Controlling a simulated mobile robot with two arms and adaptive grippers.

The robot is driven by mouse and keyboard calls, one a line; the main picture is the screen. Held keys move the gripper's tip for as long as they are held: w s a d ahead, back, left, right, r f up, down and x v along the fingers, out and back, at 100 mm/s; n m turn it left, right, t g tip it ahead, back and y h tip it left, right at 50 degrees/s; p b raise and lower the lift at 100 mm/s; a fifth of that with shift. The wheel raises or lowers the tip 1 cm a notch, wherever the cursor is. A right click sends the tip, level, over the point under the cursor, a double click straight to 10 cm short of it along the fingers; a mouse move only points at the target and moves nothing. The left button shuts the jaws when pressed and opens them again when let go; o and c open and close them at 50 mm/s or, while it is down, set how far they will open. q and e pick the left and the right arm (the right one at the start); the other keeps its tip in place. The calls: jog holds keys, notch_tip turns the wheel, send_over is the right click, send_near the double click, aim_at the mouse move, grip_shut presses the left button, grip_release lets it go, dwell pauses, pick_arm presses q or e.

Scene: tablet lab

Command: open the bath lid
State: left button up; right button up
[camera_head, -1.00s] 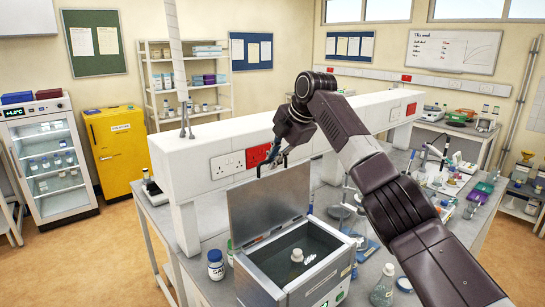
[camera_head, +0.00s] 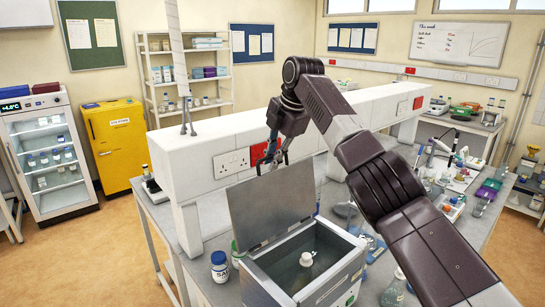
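The water bath (camera_head: 337,289) is a light metal box on the bench, with its basin showing and a white-capped item (camera_head: 306,259) inside. Its grey metal lid (camera_head: 270,207) stands raised, close to upright, along the bath's far side. My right gripper (camera_head: 273,164) is just above and behind the lid's top edge, pointing down. Its two dark fingers look apart, with nothing seen between them; I cannot tell whether a finger touches the lid. My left gripper is not in view.
A white service beam with sockets (camera_head: 232,163) runs close behind the lid and my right gripper. A white tub with a blue lid (camera_head: 219,267) stands left of the bath. A glass flask (camera_head: 393,290) stands to its right. Other labware fills the bench's right part.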

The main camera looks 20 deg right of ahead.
jog(key=shift+o, duration=1)
jog(key=shift+w, duration=0.1)
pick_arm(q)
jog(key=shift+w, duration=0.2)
pick_arm(e)
jog(key=shift+r, duration=0.2)
jog(key=v, duration=1.1)
jog(key=shift+r, duration=0.3)
